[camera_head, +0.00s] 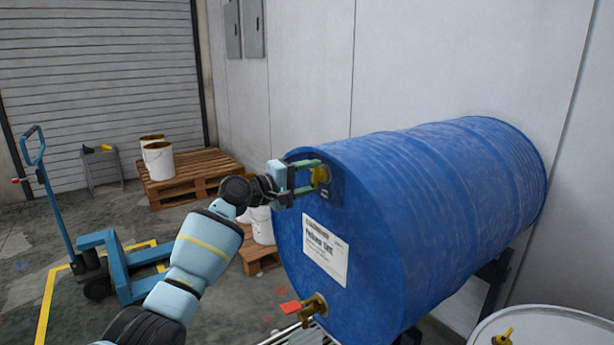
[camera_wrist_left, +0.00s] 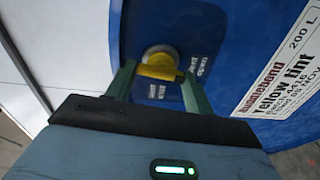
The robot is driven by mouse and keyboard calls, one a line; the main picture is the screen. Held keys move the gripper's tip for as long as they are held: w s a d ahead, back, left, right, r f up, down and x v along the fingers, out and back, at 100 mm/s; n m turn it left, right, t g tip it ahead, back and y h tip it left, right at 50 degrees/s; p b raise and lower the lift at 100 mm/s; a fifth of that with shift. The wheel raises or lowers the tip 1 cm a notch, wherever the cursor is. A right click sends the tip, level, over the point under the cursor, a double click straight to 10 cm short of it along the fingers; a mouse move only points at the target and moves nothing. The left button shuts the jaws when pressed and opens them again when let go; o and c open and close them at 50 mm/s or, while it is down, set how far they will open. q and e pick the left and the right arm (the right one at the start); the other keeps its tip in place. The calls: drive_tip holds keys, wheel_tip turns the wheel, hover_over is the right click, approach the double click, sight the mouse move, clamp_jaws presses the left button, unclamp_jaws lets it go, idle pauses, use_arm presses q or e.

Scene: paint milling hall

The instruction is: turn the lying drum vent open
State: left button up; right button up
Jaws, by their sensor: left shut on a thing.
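A large blue drum (camera_head: 400,200) lies on its side, its flat end turned toward me. A yellow vent (camera_head: 320,175) sits near the top of that end. My left gripper (camera_head: 312,178) is at the vent, with its green fingers on either side of it. In the left wrist view the vent's yellow handle (camera_wrist_left: 159,72) lies crosswise between the two fingers, and the gripper is shut on it. Small markings beside the vent are too small to read. A brass tap with a red handle (camera_head: 290,307) is low on the same end. My right gripper is not in view.
A white label (camera_head: 325,249) is on the drum's end. A blue pallet jack (camera_head: 100,255) and a wooden pallet (camera_head: 190,178) with white buckets stand at the left. A white drum top (camera_head: 545,328) is at the lower right. The wall is close behind the drum.

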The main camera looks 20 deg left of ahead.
use_arm(q)
drive_tip(key=shift+r+n, duration=0.15)
drive_tip(key=shift+n, duration=0.35)
drive_tip(key=o, duration=1)
drive_tip(key=shift+a, duration=0.1)
drive_tip(key=v, duration=0.7)
drive_tip(key=shift+s+a+p, duration=0.15)
drive_tip(key=shift+s+p, duration=0.15)
